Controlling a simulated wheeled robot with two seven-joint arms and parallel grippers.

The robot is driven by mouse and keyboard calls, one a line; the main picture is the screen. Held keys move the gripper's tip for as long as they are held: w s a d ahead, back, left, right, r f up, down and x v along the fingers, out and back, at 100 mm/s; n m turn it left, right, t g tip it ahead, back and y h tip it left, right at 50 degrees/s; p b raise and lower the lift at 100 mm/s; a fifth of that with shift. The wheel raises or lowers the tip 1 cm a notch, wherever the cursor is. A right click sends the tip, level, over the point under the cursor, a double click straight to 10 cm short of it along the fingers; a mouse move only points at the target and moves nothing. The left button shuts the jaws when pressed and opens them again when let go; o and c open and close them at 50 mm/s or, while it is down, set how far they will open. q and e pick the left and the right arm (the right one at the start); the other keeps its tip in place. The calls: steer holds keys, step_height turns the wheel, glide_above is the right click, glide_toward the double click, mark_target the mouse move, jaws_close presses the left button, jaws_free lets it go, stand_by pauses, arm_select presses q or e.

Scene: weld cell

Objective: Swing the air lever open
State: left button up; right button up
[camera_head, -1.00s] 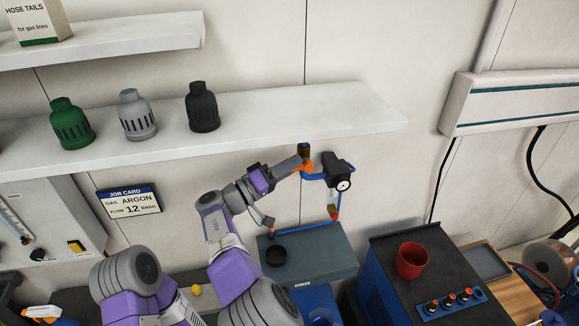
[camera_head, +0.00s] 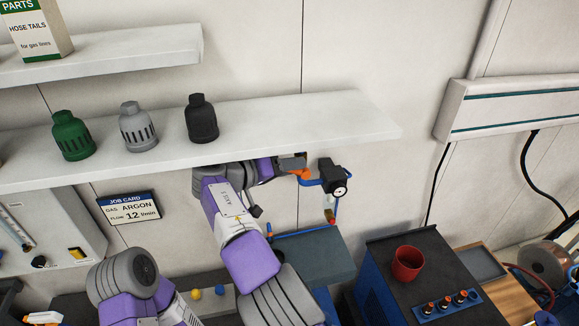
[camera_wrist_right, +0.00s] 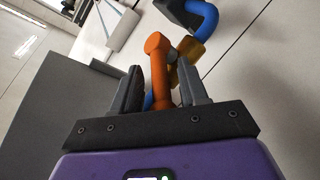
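The orange air lever (camera_head: 303,173) sits on the blue air pipe (camera_head: 313,182) under the right end of the white shelf, left of a black regulator with a gauge (camera_head: 331,177). My right gripper (camera_head: 293,163) is at the lever in the head view, partly hidden by the shelf edge. In the right wrist view, the lever (camera_wrist_right: 158,75) stands between the two dark fingers of my right gripper (camera_wrist_right: 158,82). The fingers are apart, with narrow gaps beside the lever. A brass-coloured fitting and blue pipe (camera_wrist_right: 205,20) show beyond it. My left gripper is not in view.
The white shelf (camera_head: 300,125) runs just above my right arm and holds green, grey and black caps. Below are a grey-topped box (camera_head: 320,258) and a dark cabinet with a red cup (camera_head: 407,263). A job card (camera_head: 129,206) hangs left.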

steer(key=v, duration=0.7)
steer(key=shift+a, duration=0.3)
steer(key=shift+s, duration=0.15)
